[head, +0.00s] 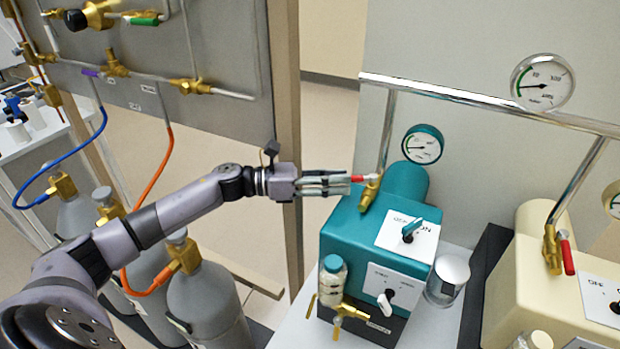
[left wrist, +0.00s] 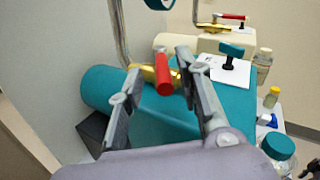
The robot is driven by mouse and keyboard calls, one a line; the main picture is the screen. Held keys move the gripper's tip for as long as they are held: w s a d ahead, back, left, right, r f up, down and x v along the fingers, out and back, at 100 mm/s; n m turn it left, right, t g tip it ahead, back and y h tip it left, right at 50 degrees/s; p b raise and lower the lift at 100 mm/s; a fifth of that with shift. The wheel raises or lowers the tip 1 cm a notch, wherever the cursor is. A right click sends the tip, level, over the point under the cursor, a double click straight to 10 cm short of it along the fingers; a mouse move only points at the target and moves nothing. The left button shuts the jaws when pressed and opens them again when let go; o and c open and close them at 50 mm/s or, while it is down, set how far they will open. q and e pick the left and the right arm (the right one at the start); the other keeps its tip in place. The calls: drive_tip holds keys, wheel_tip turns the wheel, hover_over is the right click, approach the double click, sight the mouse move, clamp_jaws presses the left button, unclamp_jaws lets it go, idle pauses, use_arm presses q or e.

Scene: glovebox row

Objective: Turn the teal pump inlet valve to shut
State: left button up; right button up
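The teal pump (head: 350,232) stands on the bench in the head view, and its body also shows in the left wrist view (left wrist: 100,88). Its brass inlet valve (head: 370,192) sits at the foot of a slanted metal pipe. The valve's red handle (head: 361,178) points left toward my gripper, crosswise to the pipe. My left gripper (head: 345,182) is at the handle. In the left wrist view, the red handle (left wrist: 164,78) lies between the two open fingers (left wrist: 160,62), with a gap visible beside it. My right gripper is in neither view.
A cream pump (head: 515,270) with its own red-handled valve (head: 568,257) stands to the right. A horizontal metal pipe (head: 470,97) runs above both pumps. A glass jar (head: 447,280) stands beside the teal pump. Gas cylinders (head: 205,300) stand below my left arm.

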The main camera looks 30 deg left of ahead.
use_arm(q)
drive_tip(key=v, duration=1)
drive_tip(key=shift+s+a, duration=0.15)
